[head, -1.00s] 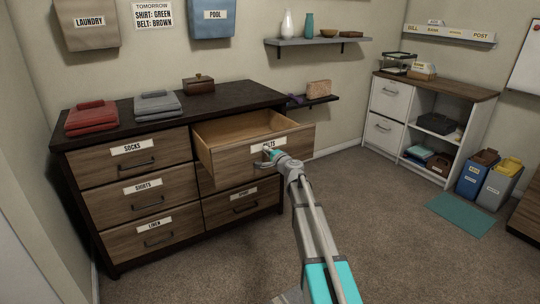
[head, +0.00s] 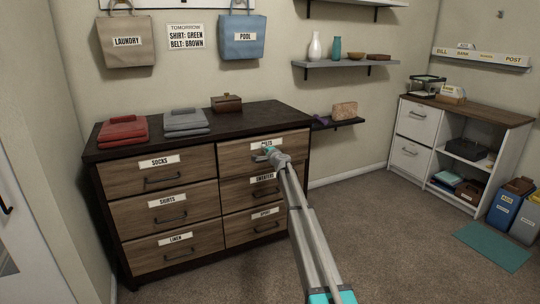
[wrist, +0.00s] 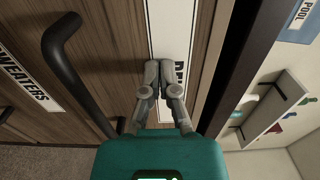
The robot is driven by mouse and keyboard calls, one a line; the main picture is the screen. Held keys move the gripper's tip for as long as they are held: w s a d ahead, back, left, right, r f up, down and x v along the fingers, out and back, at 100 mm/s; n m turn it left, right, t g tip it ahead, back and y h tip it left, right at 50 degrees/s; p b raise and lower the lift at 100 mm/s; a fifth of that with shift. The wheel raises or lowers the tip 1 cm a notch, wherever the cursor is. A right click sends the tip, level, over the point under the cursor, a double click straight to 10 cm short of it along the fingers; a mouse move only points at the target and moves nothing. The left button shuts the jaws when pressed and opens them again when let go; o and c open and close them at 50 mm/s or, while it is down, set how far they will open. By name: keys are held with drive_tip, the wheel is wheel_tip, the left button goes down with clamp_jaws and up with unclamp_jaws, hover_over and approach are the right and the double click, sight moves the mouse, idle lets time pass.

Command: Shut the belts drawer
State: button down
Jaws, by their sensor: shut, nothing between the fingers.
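The belts drawer (head: 290,146) is the top right drawer of the dark-topped wooden dresser. Its front now looks level with the drawer fronts around it, and no open inside shows. My gripper (head: 266,152) is at this drawer's front, by its label and handle. In the wrist view my gripper (wrist: 160,68) has its fingers together and empty, with the tips at the white label (wrist: 170,30), which they partly cover. A dark bar handle (wrist: 70,60) is left of the fingers. I cannot tell whether the tips touch the front.
The dresser top (head: 250,117) holds red folded cloth (head: 123,129), grey folded cloth (head: 186,120) and a wooden box (head: 227,103). The sweaters drawer (head: 240,190) is below, flush.

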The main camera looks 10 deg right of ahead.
drive_tip(key=shift+x, duration=1.5)
drive_tip(key=shift+a+r, duration=0.1)
drive_tip(key=v, duration=1.4)
drive_tip(key=shift+s, duration=0.3)
